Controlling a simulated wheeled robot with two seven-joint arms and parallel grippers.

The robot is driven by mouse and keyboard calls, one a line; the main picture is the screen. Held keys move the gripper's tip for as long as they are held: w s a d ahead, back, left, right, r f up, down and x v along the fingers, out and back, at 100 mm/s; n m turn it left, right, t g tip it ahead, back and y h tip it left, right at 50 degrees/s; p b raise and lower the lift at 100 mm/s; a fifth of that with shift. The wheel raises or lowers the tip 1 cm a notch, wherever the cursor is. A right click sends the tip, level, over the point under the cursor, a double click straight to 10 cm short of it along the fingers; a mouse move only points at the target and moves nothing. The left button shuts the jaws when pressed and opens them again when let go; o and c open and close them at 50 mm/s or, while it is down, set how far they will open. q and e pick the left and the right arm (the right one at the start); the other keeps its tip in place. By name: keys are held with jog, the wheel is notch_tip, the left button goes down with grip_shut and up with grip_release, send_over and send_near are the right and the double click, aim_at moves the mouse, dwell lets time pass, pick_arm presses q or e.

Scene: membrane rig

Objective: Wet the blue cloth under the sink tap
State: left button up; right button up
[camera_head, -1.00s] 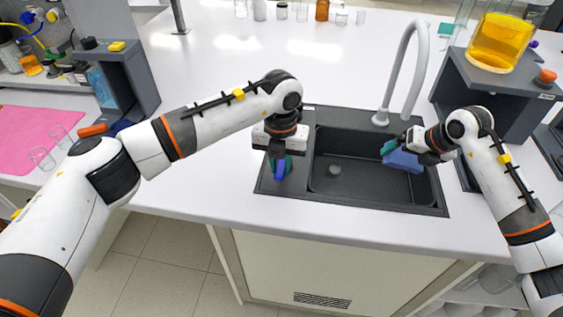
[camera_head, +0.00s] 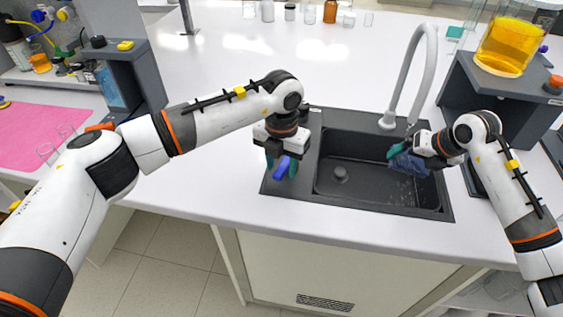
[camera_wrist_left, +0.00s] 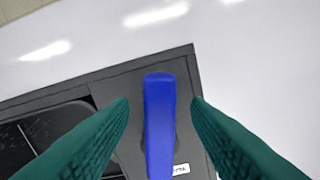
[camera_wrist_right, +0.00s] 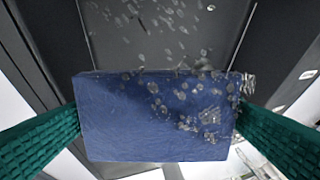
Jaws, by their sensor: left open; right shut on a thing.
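The blue cloth (camera_head: 408,164) hangs in my right gripper (camera_head: 398,152) over the right part of the sink basin, below the tap spout. In the right wrist view the cloth (camera_wrist_right: 140,120) is stretched between the green fingers, with water drops on and around it and darker blue patches. The grey curved tap (camera_head: 420,75) rises behind the basin. A blue lever (camera_head: 283,169) stands on the sink's left deck. My left gripper (camera_head: 282,164) is open with a finger on each side of it; the lever (camera_wrist_left: 160,115) shows gaps to both fingers in the left wrist view.
The black sink (camera_head: 335,200) is set in a white counter. A grey stand with a yellow-liquid beaker (camera_head: 505,45) is close to my right arm. A pink mat (camera_head: 30,135) with glasses lies at left. The counter behind the sink is mostly clear.

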aim_at(282, 168)
pick_arm(q)
notch_tip(282, 168, up, 12)
dwell(0.5)
dwell(0.7)
